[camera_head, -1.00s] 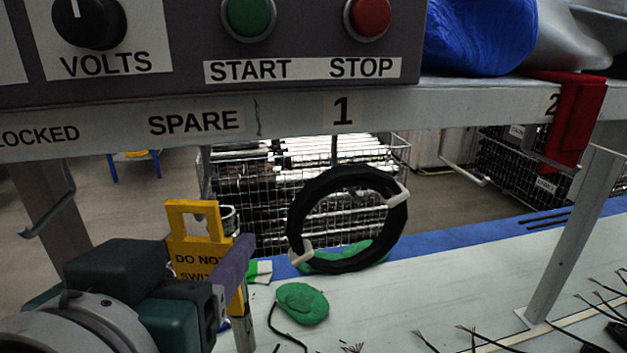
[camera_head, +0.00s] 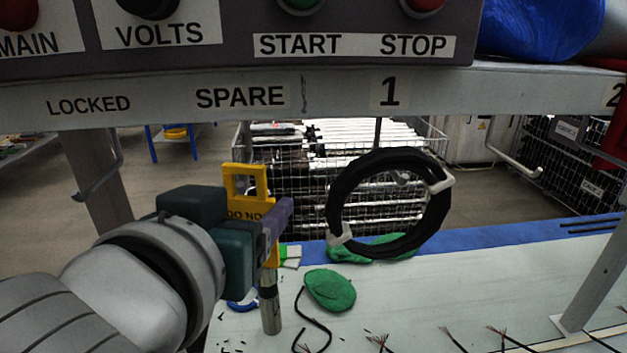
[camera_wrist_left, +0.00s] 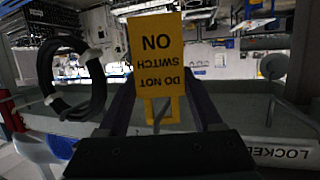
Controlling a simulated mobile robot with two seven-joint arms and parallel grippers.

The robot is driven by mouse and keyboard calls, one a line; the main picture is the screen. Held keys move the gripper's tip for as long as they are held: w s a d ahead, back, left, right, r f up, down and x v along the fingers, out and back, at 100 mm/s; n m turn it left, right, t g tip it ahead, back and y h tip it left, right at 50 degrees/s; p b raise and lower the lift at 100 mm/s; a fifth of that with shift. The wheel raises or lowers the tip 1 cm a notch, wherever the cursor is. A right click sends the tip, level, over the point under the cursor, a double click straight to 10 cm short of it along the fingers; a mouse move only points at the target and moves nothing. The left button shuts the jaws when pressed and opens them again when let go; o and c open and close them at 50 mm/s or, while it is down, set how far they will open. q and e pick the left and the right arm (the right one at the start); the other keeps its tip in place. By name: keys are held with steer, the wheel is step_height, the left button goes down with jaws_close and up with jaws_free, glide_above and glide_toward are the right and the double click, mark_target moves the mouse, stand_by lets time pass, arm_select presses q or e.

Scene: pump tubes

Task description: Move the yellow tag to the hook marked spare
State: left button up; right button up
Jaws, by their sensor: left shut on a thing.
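The yellow tag (camera_head: 233,185) is upright, with a rectangular opening near its top and black lettering. In the left wrist view the tag (camera_wrist_left: 157,55) appears upside down between the fingers (camera_wrist_left: 160,112), reading DO NOT SWITCH ON. The SPARE label (camera_head: 240,96) is on the grey rail above the tag. The hook under it is not clear in the head view. A thin curved piece shows at the tag's opening in the wrist view; I cannot tell whether it passes through. My right gripper is out of view.
An empty hook (camera_head: 98,180) hangs under the LOCKED label (camera_head: 88,105). A black coil (camera_head: 332,215) hangs under label 1 (camera_head: 389,92), close to the right of the tag. A green cloth bundle (camera_head: 330,290) and loose wires lie on the bench. Another bare hook (camera_head: 518,160) is farther right.

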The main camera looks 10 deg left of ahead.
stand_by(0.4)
arm_select(q)
steer(key=o, duration=1.4)
